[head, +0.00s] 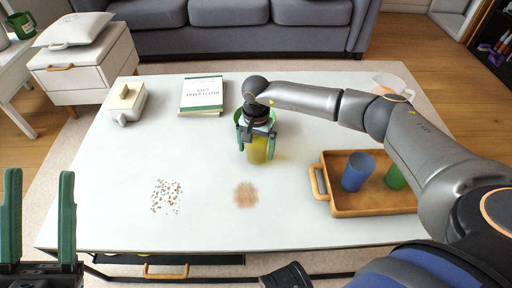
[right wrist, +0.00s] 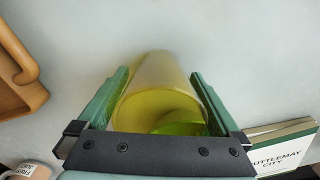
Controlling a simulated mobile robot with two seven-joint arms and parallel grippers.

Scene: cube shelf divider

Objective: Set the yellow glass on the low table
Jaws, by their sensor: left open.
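The yellow glass (head: 257,154) is upright at the middle of the white low table (head: 110,195). My right gripper (head: 256,151) reaches down over it from above, with one green finger on each side. In the right wrist view the glass (right wrist: 155,98) fills the gap between the fingers (right wrist: 160,78), which look closed against its sides. Its base is at or just above the tabletop; I cannot tell whether it touches. My left gripper (head: 39,205) is open and empty at the left edge of the head view, off the table's front left corner.
A wooden tray (head: 345,211) with a blue cup (head: 357,172) and a green cup (head: 395,177) stands to the right. A book (head: 201,95), a butter dish (head: 125,103), crumbs (head: 166,196) and a brown patch (head: 245,194) are on the table. A pitcher (head: 394,84) is at back right.

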